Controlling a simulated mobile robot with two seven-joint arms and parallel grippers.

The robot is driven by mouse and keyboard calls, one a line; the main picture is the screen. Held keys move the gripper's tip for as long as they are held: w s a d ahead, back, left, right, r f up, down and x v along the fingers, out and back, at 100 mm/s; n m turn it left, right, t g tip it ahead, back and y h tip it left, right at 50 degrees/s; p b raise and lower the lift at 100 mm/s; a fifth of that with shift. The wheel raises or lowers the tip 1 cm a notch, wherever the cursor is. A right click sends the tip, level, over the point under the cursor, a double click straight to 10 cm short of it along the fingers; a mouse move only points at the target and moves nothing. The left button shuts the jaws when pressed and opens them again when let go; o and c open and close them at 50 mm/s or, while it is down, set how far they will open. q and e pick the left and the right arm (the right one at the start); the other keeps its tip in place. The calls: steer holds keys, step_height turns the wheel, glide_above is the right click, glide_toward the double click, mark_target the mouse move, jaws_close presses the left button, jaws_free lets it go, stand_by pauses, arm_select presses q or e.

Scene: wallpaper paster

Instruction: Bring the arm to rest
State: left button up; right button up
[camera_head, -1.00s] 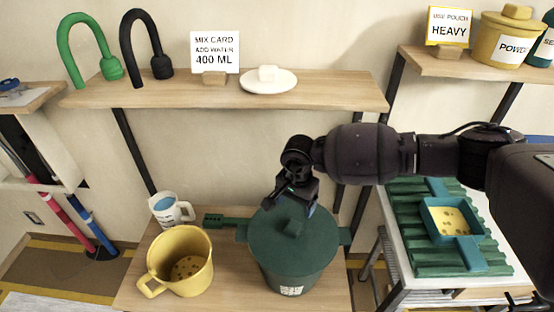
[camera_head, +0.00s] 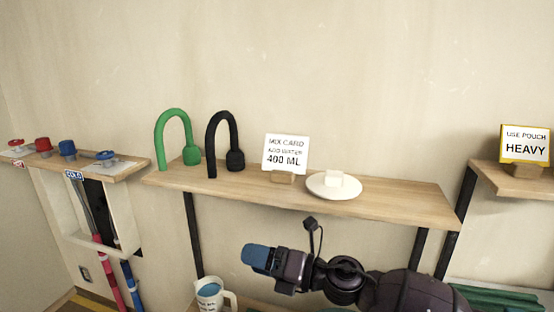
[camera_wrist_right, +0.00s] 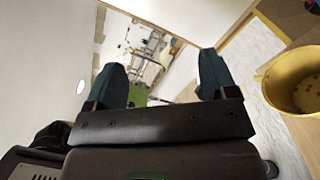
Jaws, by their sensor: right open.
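My right gripper (camera_head: 258,257) is in front of the wooden shelf, below its front edge, pointing left with its blue-tipped fingers. In the right wrist view its two dark blue fingers (camera_wrist_right: 163,82) stand wide apart with nothing between them. The right arm comes in from the bottom right in the head view. My left gripper is not in view.
The shelf (camera_head: 395,201) holds a green hose (camera_head: 173,135), a black hose (camera_head: 222,135), a mix card (camera_head: 286,154) and a white plate (camera_head: 333,190). A mug (camera_head: 213,296) stands below. A yellow pot (camera_wrist_right: 291,82) shows in the wrist view. A "HEAVY" sign (camera_head: 525,143) is at right.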

steer(key=s+d+f+m+t+h, duration=0.1)
steer(key=d+f+m+t+h, duration=0.6)
steer(key=m, duration=0.8)
steer(key=s+d+f+m+t+h, duration=0.1)
steer(key=d+f+m+t+h, duration=0.3)
steer(key=d+m, duration=0.85)
steer(key=s+d+f+m+g+h, duration=0.2)
steer(key=s+d+f+m, duration=0.3)
steer(key=s+f, duration=0.4)
steer(key=s+d+f+m+g+h, duration=0.3)
steer(key=s+d+f+m, duration=0.3)
steer(key=s+f, duration=0.4)
steer(key=s+h, duration=0.1)
steer(key=s, duration=0.4)
steer(key=shift+d+h, duration=0.2)
steer(key=shift+h, duration=0.1)
